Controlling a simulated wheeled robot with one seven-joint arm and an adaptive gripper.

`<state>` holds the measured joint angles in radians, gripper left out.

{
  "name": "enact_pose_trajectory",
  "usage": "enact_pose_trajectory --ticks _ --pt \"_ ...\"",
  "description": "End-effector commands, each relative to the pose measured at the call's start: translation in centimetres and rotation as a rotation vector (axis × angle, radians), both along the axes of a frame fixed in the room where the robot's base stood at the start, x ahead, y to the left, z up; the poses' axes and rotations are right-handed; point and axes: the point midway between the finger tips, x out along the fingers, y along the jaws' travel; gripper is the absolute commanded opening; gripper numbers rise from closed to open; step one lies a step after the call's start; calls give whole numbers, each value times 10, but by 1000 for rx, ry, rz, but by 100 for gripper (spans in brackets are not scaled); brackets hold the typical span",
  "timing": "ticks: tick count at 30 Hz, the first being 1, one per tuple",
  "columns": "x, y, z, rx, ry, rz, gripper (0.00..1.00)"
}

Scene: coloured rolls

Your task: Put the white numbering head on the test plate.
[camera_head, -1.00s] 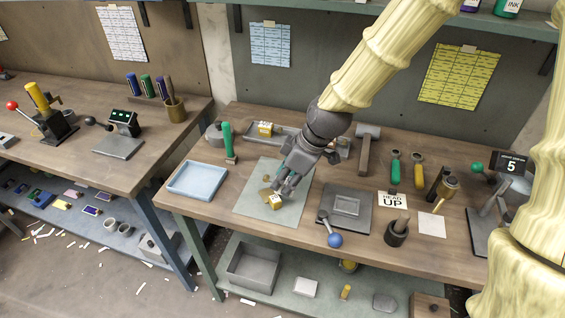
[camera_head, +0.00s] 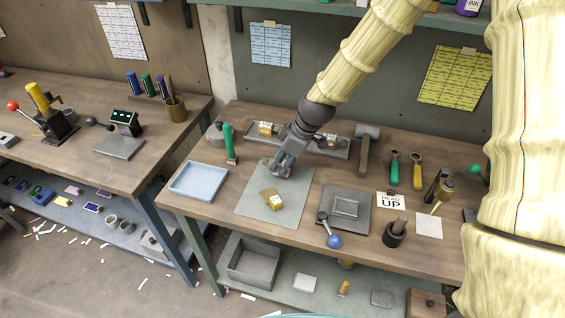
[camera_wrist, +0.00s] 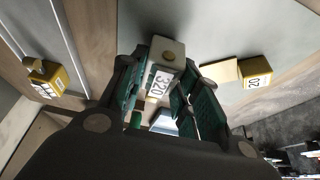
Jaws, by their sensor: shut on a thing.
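My gripper (camera_head: 281,170) is over the back part of the grey-green mat (camera_head: 296,203). In the head view the fingers mostly hide this head. The dark square plate (camera_head: 362,224) with a lighter raised square (camera_head: 345,206) lies right of the mat, seemingly the test plate. My gripper is behind and left of it. I cannot tell how high the head is above the mat.
A yellow head (camera_head: 276,203) sits on the mat; its number shows in the wrist view (camera_wrist: 256,72). Another yellow head (camera_head: 265,129) is in the grey tray (camera_head: 337,151) behind. A blue tray (camera_head: 198,180) is left; a blue-knobbed lever (camera_head: 334,241) stands by the plate's front.

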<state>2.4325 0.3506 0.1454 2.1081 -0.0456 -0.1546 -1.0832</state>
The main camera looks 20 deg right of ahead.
Motion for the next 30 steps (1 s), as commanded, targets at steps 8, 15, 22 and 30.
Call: enact_pose_trajectory --ticks 8,15,22,30 --pt "0 0 -10 -1 -1 0 5" --pt "0 0 -13 0 0 0 5" --pt "0 0 -13 -1 -1 0 53" --pt "0 0 -10 -1 -1 0 53"
